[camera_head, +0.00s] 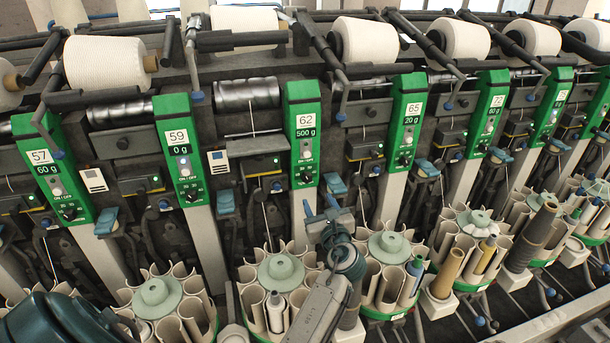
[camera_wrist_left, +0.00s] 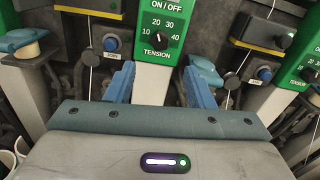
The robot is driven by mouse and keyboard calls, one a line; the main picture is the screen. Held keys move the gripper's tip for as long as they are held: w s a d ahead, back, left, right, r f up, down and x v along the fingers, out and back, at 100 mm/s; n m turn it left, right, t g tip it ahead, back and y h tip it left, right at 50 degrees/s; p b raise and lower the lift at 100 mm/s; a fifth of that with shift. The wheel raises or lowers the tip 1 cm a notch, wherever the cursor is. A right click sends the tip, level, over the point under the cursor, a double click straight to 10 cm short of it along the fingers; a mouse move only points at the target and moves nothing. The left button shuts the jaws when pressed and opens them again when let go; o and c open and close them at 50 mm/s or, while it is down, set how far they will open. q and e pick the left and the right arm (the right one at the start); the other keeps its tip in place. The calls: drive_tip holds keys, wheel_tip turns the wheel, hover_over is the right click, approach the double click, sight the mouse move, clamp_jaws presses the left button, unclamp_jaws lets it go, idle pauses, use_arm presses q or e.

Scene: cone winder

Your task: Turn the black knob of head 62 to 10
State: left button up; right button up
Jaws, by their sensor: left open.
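Head 62 is the green panel (camera_head: 303,130) marked 62 and 500 g in the head view. Its black knob (camera_head: 305,178) sits at the panel's lower end. In the left wrist view the black knob (camera_wrist_left: 159,41) has 10, 20, 30 and 40 around it and TENSION below. Its exact setting is too small to read surely. My left gripper (camera_head: 321,210) is open and empty just below the panel. In the left wrist view its two blue fingers (camera_wrist_left: 160,86) stand apart, short of the knob, which lies between and beyond them. My right gripper is not in view.
Similar green heads stand on both sides, 59 (camera_head: 181,148) at left and 65 (camera_head: 405,122) at right. Blue levers (camera_head: 226,202) stick out between the heads. Round tube magazines (camera_head: 281,273) stand below. White yarn cones (camera_head: 364,40) line the top.

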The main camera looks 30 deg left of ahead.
sight(308, 180)
use_arm(q)
drive_tip(key=p+x, duration=0.1)
drive_tip(key=x, duration=0.1)
drive_tip(key=r+x, duration=0.1)
drive_tip(key=x, duration=0.2)
drive_tip(key=shift+p, duration=0.4)
drive_tip(key=x, duration=0.3)
drive_tip(key=p+x, duration=0.1)
drive_tip(key=shift+w+a+f, duration=0.1)
drive_tip(key=shift+a+f, duration=0.1)
drive_tip(key=shift+f, duration=0.1)
drive_tip(key=shift+w+a, duration=0.1)
drive_tip(key=shift+a, duration=0.05)
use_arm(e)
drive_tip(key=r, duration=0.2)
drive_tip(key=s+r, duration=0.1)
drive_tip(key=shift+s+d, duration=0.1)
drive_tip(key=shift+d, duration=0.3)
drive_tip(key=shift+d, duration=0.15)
use_arm(q)
drive_tip(key=c, duration=1)
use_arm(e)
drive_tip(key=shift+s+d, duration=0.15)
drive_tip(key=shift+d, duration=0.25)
